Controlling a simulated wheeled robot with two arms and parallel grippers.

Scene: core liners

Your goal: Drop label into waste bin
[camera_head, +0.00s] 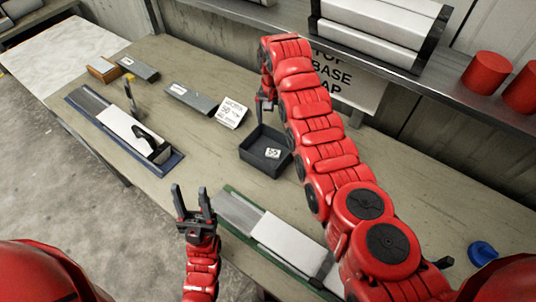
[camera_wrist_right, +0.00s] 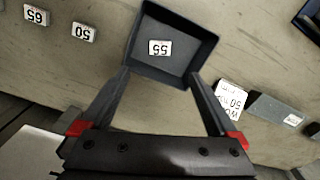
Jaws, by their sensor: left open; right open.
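The waste bin appears to be the dark, square, open tray (camera_head: 258,165) on the table, seen from above in the right wrist view (camera_wrist_right: 205,50). A small white label marked 55 (camera_head: 272,153) lies inside it, also in the right wrist view (camera_wrist_right: 160,47). My right gripper (camera_head: 266,103) is open and empty above the table near the bin; in its wrist view (camera_wrist_right: 160,76) the fingertips overlap the bin's edge. My left gripper (camera_head: 192,192) is open and empty, pointing up at the table's front edge.
Labels marked 65 (camera_wrist_right: 37,14) and 50 (camera_wrist_right: 84,32) lie beside the bin. A written card (camera_head: 232,112) leans by a grey block (camera_head: 191,99). Long core trays stand left (camera_head: 125,130) and front (camera_head: 285,240). A shelf (camera_head: 420,88) runs behind.

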